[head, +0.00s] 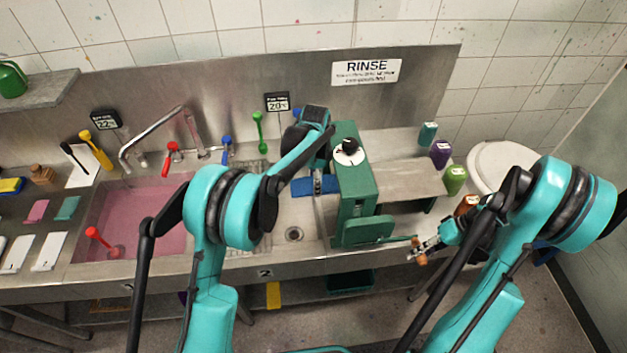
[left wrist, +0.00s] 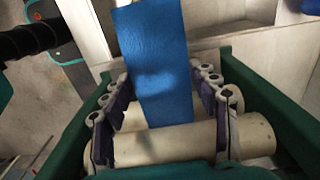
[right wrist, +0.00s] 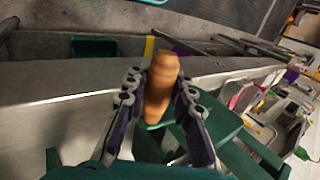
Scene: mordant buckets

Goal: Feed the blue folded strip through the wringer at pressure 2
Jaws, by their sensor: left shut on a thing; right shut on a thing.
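The green wringer (head: 355,208) stands on the counter right of the sink, with a white dial and black knob (head: 349,152) on top; the dial's setting is too small to read. In the left wrist view its pale rollers (left wrist: 250,137) lie across the picture. The blue strip (left wrist: 152,50) reaches down to the rollers; I cannot tell whether its end is between them. My left gripper (left wrist: 163,85) is shut on the strip, one finger on each side. My right gripper (right wrist: 160,95) is shut on the crank's brown wooden handle (right wrist: 161,85) at the wringer's front right.
The pink-filled sink (head: 142,218) is at the left, with a faucet (head: 150,140) above it. Several coloured bottles (head: 440,153) stand right of the wringer near a round white basin (head: 505,163). A drain (head: 293,234) lies in the counter left of the wringer.

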